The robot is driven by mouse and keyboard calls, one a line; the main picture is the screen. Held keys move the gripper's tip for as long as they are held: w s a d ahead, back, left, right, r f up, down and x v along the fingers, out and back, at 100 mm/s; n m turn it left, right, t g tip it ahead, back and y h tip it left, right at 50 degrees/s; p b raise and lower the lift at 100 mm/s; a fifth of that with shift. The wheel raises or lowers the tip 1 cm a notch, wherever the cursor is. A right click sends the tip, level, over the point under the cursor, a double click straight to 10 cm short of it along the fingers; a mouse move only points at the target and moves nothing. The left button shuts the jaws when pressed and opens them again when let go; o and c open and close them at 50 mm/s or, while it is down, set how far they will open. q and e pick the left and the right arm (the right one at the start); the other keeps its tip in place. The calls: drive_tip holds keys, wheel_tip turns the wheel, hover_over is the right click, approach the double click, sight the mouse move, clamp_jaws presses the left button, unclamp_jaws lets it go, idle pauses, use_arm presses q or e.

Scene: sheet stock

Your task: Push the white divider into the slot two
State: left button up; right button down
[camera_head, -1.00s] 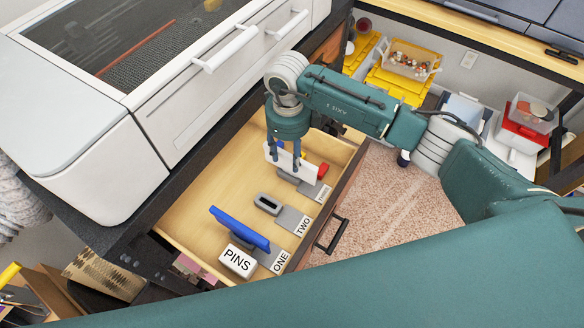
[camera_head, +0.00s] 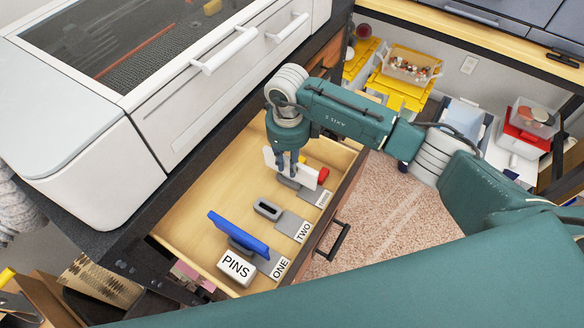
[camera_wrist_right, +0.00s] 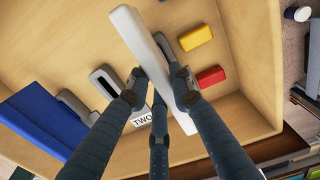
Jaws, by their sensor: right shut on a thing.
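The white divider (camera_head: 308,177) is an upright flat plate in the open drawer, over the grey holder labelled THREE (camera_head: 288,183). My right gripper (camera_head: 287,170) is above it, shut on it; in the wrist view the divider (camera_wrist_right: 150,55) lies between the fingers (camera_wrist_right: 160,85). I cannot tell whether its lower edge is still in the holder. Slot two (camera_head: 267,208) is a grey holder with an empty dark opening, labelled TWO, to the divider's lower left; it also shows in the wrist view (camera_wrist_right: 105,82). My left gripper is not in view.
A blue divider (camera_head: 238,232) stands at the holder labelled ONE, near a white PINS block (camera_head: 237,267). A red block (camera_head: 323,175) lies close to the white divider; a yellow block (camera_wrist_right: 195,37) is nearby. The drawer's front wall and handle (camera_head: 333,240) are on the right.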

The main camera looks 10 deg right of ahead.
drive_tip(key=shift+r, duration=0.1)
drive_tip(key=shift+r+p, duration=1.55)
drive_tip(key=shift+r, duration=0.85)
